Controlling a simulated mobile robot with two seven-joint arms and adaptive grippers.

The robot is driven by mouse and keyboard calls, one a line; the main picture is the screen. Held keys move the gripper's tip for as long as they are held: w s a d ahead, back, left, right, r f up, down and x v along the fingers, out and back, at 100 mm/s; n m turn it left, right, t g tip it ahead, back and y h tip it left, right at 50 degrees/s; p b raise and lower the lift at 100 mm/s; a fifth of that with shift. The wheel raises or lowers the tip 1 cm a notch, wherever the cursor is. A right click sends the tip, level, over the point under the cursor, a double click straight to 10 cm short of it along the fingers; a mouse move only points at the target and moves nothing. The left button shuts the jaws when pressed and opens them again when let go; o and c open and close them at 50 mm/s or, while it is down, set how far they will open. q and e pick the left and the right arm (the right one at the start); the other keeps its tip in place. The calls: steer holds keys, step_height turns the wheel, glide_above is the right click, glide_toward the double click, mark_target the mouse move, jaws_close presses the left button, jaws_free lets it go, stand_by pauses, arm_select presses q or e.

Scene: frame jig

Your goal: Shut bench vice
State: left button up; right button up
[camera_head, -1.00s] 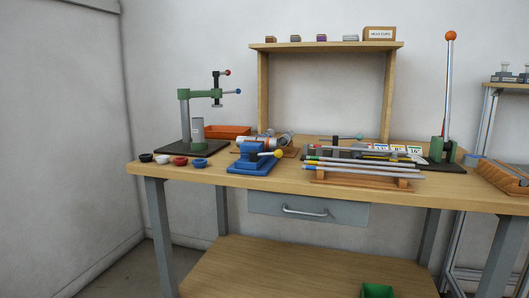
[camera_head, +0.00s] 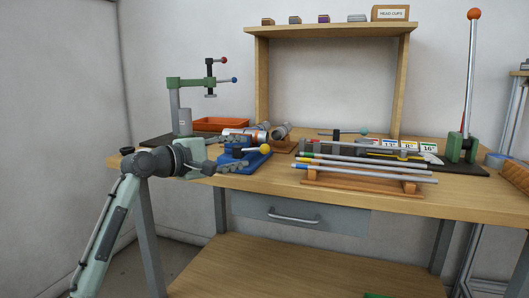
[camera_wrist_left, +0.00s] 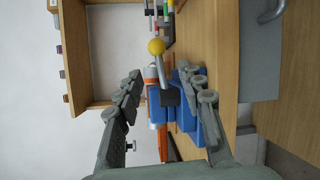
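The bench vice (camera_head: 247,160) is blue, with a yellow ball on its lever, and sits near the front edge of the bench. In the left wrist view its blue body (camera_wrist_left: 187,118) lies ahead of my fingers, with the yellow ball (camera_wrist_left: 156,46) and a dark lever hub. My left gripper (camera_head: 211,160) is just left of the vice, fingers pointing at it; its fingers are spread and empty in the left wrist view (camera_wrist_left: 160,77). It partly covers the vice's left side. I cannot tell how wide the jaws are. My right gripper is out of view.
A green press (camera_head: 180,110) stands behind my left arm. An orange tray (camera_head: 220,124) and metal cylinders (camera_head: 281,131) lie behind the vice. A rack of rods (camera_head: 365,183) stands to its right. A wooden shelf frame (camera_head: 262,85) rises at the back.

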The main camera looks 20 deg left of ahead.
mark_target(256, 150)
arm_select(q)
steer(key=x, duration=0.7)
steer(key=shift+w+d, duration=0.2)
steer(key=shift+w, duration=0.05)
steer(key=shift+c, duration=0.4)
